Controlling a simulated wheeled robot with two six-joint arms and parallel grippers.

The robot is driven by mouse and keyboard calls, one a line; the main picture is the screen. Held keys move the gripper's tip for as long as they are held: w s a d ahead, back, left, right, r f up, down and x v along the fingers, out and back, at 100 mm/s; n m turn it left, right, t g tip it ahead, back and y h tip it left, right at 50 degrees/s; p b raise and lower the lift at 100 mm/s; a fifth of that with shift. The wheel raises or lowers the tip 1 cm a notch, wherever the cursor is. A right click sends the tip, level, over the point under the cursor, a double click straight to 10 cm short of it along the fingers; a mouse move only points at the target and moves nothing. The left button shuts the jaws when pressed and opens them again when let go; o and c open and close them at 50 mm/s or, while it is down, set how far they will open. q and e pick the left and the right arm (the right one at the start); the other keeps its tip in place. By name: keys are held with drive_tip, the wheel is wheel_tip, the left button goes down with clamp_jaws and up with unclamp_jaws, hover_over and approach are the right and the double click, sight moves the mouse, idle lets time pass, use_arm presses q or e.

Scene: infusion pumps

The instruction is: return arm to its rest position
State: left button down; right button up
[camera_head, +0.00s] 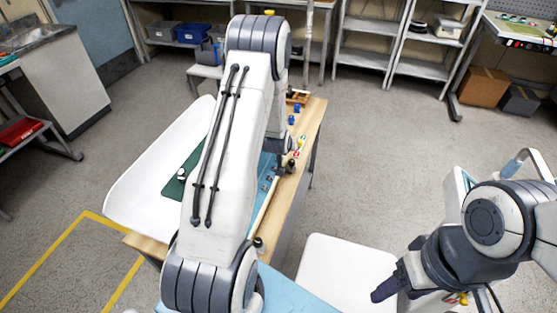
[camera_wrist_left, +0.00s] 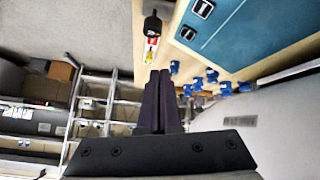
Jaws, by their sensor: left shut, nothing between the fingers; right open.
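My left arm (camera_head: 235,140) fills the middle of the head view and stretches away over the wooden table. In the left wrist view my left gripper (camera_wrist_left: 160,76) has its two dark fingers together with nothing between them. Several small blue parts (camera_wrist_left: 211,75) show beyond the fingertips, along with a blue panel (camera_wrist_left: 235,30). My right arm (camera_head: 490,225) is at the lower right of the head view. Its gripper (camera_head: 386,290) is open and empty, pointing left over a white surface. My left arm hides part of the table.
Metal shelves (camera_head: 362,55) line the back.

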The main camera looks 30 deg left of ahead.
idle(0.4)
use_arm(q)
drive_tip(key=s+d+r+m+g+h, duration=0.1)
drive_tip(key=s+d+r+m, duration=0.2)
drive_tip(key=d, duration=0.5)
drive_tip(key=s+d+r+m+g+h, duration=0.1)
drive_tip(key=s+d+r, duration=0.2)
drive_tip(key=d+r, duration=0.35)
drive_tip(key=s+d+r+m+g+h, duration=0.1)
drive_tip(key=s+d+r+m+h, duration=0.15)
drive_tip(key=d, duration=0.75)
drive_tip(key=s+d+r+m+g, duration=0.1)
drive_tip(key=s+d+r+m, duration=0.1)
drive_tip(key=s, duration=0.7)
drive_tip(key=s+d+r+m+g, duration=0.2)
drive_tip(key=s+d+r+m, duration=0.1)
drive_tip(key=s, duration=0.6)
drive_tip(key=s+d+r+m+g, duration=0.2)
drive_tip(key=s, duration=0.6)
drive_tip(key=shift+s+d+r, duration=0.3)
drive_tip(key=shift+s, duration=0.1)
drive_tip(key=shift+y, duration=0.25)
